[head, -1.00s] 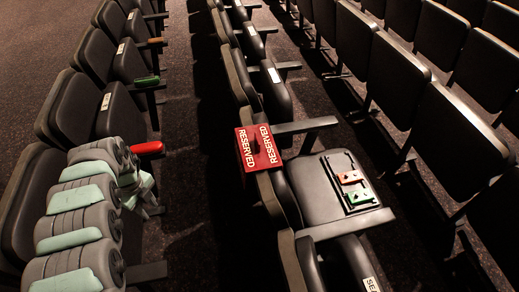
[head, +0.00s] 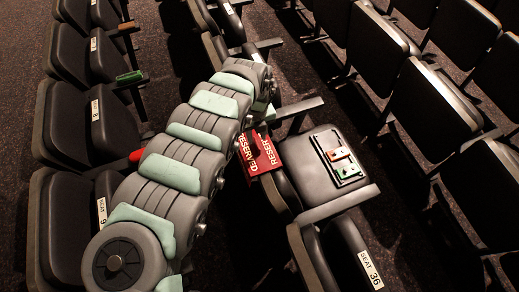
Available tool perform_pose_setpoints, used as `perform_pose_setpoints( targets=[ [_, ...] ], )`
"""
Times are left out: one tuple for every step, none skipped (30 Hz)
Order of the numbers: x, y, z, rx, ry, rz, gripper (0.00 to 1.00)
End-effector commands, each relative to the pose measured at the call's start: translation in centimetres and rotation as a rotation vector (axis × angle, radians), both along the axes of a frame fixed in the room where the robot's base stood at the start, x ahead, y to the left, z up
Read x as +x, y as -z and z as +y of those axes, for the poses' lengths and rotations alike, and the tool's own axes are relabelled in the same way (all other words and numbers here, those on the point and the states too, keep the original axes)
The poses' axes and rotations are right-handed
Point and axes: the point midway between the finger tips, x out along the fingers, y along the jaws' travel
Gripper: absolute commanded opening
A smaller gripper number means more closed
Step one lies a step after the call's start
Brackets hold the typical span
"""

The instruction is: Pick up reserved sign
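The red reserved sign (head: 264,158) hangs over the top of a seat back in the middle of the head view, with white lettering on two faces. My arm reaches up from the lower left and covers the sign's upper left part. The arm's far links are just above and left of the sign. My gripper is hidden behind the arm, so I cannot see whether it touches the sign.
A folded-down seat (head: 312,181) right of the sign carries a dark tray (head: 321,139) with an orange and a green piece. Armrests (head: 340,205) flank this seat. On the left row, armrests carry a green piece (head: 130,76) and a red piece (head: 136,155).

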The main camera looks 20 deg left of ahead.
Motion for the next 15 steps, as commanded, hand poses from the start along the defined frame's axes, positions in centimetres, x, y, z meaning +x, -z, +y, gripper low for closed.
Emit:
perform_pose_setpoints(
  targets=[
    [0.0, 1.2, -0.2, -0.004, 0.000, 0.002, 0.33],
    [0.0, 1.6, -0.1, -0.004, 0.000, 0.001, 0.33],
    [0.0, 2.1, -0.2, -0.004, 0.000, 0.000, 0.33],
    [0.1, 2.3, -0.2, -0.004, 0.001, -0.001, 0.33],
    [0.1, 2.5, -0.2, -0.003, 0.001, -0.001, 0.33],
    [0.2, 2.8, -0.1, -0.002, 0.001, -0.002, 0.33],
    [0.3, 3.0, 0.0, -0.002, 0.001, -0.003, 0.33],
    [0.4, 3.2, 0.0, -0.002, 0.001, -0.003, 0.33],
    [0.6, 3.7, 0.0, -0.003, 0.001, -0.003, 0.33],
    [0.6, 4.2, 0.0, -0.003, 0.002, -0.001, 0.33],
    [0.7, 4.6, 0.0, -0.003, 0.001, 0.000, 0.33],
    [0.9, 5.1, 0.0, -0.005, 0.000, -0.001, 0.33],
    [1.0, 5.4, 0.0, -0.004, 0.000, 0.000, 0.33],
    [1.2, 5.7, 0.1, -0.004, 0.000, -0.001, 0.33],
    [1.2, 6.2, 0.2, -0.003, -0.001, -0.001, 0.33]
  ],
)
